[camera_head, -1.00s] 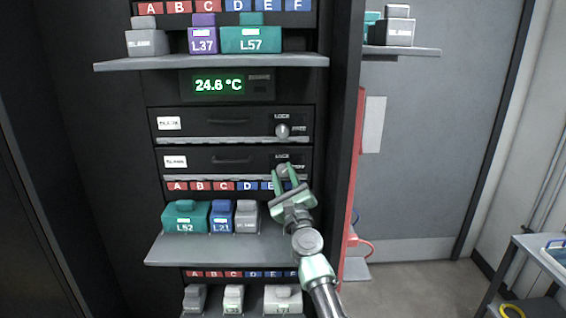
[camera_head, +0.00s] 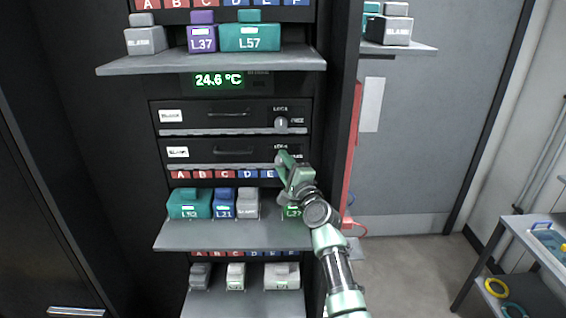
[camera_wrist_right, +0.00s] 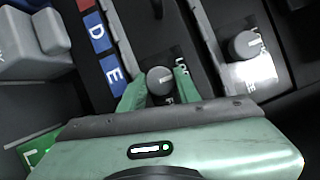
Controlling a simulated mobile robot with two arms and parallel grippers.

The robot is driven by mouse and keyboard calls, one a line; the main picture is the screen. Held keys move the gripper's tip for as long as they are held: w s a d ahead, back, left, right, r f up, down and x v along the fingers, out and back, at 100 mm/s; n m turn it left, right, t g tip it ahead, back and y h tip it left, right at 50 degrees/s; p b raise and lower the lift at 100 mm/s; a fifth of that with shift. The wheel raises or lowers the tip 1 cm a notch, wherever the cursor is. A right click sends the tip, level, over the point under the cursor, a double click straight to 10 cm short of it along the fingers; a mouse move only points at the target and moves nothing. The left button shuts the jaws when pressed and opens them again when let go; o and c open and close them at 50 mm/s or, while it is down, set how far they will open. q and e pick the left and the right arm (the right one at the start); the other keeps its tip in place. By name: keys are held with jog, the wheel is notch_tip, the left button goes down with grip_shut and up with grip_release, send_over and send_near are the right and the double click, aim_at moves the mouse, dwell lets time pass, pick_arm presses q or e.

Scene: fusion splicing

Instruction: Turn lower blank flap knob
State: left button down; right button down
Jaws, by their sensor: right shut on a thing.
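The lower flap (camera_head: 205,155) is a dark panel with a white label, a handle and a lock knob at its right. That knob (camera_wrist_right: 160,80) is round and grey with a pale line on its face, and it sits between the fingers in the right wrist view. My right gripper (camera_wrist_right: 157,88) is shut on it, with one green finger at each side. In the head view my right gripper (camera_head: 287,160) reaches up to the flap's right end and hides most of the knob. My left gripper is not in view.
The upper flap (camera_head: 195,116) has its own knob (camera_head: 281,122) close above; it also shows in the right wrist view (camera_wrist_right: 245,45). A shelf (camera_head: 230,238) with teal, blue and grey boxes juts out below my gripper. The cabinet's side wall (camera_head: 335,130) stands close to the right.

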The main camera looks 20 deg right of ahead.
jog(key=shift+f+n, duration=0.1)
jog(key=shift+n, duration=0.3)
jog(key=c, duration=1)
grip_release()
jog(key=shift+d, duration=0.1)
jog(key=shift+s+d+f+b, duration=0.15)
jog(key=shift+s+b, duration=0.15)
jog(key=shift+s, duration=1)
jog(key=shift+s+d+b, duration=0.1)
jog(key=shift+s+b, duration=0.2)
jog(key=shift+s, duration=0.95)
jog(key=shift+s+d+f+b, duration=0.15)
jog(key=shift+s+b, duration=0.15)
jog(key=shift+s, duration=1)
